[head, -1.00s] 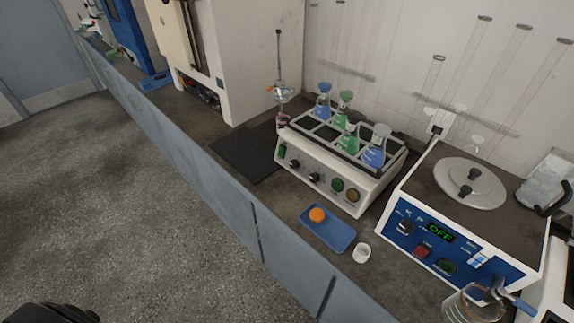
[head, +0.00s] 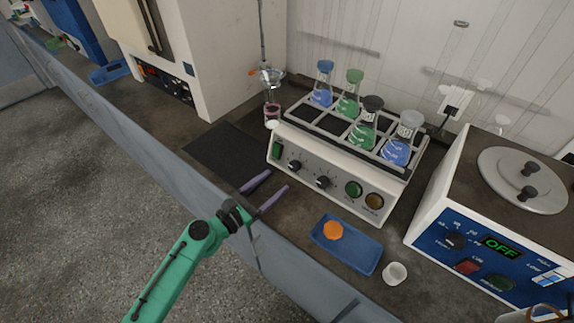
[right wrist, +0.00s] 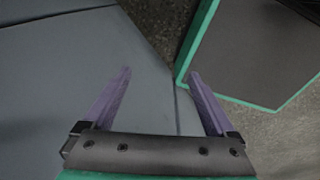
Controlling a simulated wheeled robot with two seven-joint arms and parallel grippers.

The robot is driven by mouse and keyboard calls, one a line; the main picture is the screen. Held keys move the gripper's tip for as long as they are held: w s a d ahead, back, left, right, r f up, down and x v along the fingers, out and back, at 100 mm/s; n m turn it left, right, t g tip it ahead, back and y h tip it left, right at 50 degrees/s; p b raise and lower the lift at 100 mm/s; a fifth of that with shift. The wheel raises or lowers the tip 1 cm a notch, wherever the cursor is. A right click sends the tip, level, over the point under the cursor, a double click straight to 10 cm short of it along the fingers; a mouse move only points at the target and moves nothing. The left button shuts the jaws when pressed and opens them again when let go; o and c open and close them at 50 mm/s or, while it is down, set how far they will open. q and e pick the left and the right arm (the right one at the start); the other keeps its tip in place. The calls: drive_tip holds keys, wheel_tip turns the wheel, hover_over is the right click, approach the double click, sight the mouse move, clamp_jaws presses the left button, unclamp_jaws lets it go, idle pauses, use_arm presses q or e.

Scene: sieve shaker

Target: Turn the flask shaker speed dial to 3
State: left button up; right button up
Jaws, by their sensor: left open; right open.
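The flask shaker (head: 335,185) is a white box with a rack on top holding several flasks of blue and green liquid. Its sloped front panel carries a green switch at the left, two black dials, a left one (head: 295,165) and a right one (head: 323,182), then a green and an amber button. I cannot read the dial markings. My left gripper (head: 271,183) has purple fingers, spread open and empty, in front of the panel's left part and apart from the dials. My right gripper (right wrist: 160,80) is open and empty in the right wrist view; the head view does not show it.
A blue tray (head: 368,258) with an orange item (head: 333,230) and a small white cup (head: 395,273) stand before the shaker. A dark mat (head: 222,150) lies left of the shaker. A stand with glassware is behind it.

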sight(292, 168)
use_arm(q)
drive_tip(key=x, duration=0.6)
drive_tip(key=shift+w+d, duration=0.1)
drive_tip(key=shift+w, duration=0.05)
drive_tip(key=shift+w+d+f, duration=0.1)
drive_tip(key=shift+w+d, duration=0.15)
drive_tip(key=shift+w, duration=0.05)
use_arm(e)
drive_tip(key=shift+w+a+r, duration=0.4)
drive_tip(key=shift+w+a, duration=0.1)
drive_tip(key=shift+a, duration=0.2)
use_arm(q)
drive_tip(key=c, duration=1)
clamp_jaws()
use_arm(e)
drive_tip(key=shift+d, duration=0.25)
